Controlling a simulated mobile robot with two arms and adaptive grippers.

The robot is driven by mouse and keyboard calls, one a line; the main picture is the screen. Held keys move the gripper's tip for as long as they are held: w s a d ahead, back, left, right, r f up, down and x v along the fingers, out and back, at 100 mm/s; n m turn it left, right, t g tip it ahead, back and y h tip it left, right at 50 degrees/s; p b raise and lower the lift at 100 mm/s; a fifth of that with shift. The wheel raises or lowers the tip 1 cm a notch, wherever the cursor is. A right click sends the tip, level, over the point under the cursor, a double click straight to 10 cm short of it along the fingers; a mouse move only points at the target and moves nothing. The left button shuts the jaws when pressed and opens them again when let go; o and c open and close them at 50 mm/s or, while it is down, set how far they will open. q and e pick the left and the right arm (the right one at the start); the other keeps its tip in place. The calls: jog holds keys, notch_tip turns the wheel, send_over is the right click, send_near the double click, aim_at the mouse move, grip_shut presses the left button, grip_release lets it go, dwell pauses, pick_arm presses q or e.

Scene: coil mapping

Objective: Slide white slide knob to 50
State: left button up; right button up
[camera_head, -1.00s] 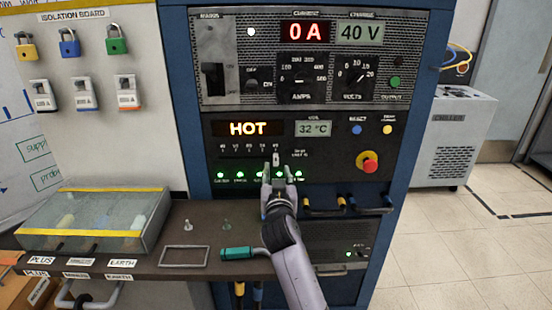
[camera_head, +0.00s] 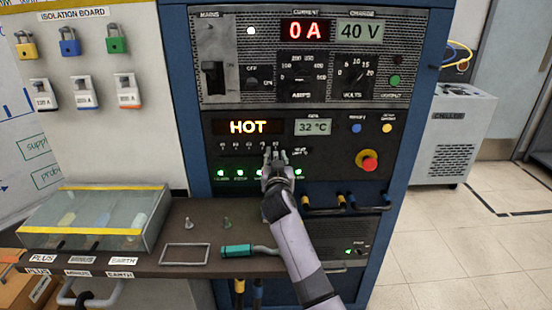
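The dark control panel (camera_head: 330,172) has a HOT display (camera_head: 249,127) and a row of small scale marks below it. My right gripper (camera_head: 275,154) is up at this row, its fingertips pointing at the panel with a narrow gap between them. The white slide knob is not clearly visible now; the fingers cover the place where it showed. I cannot tell whether the fingers are closed on it or which mark it stands at. My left gripper is not in view.
A red emergency button (camera_head: 369,161) is to the right. Green lamps (camera_head: 240,173) run below the scale. A shelf (camera_head: 165,262) with a clear box (camera_head: 95,222) and a teal-handled tool (camera_head: 237,250) is at the lower left.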

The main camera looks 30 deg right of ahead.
grip_shut()
dwell(0.6)
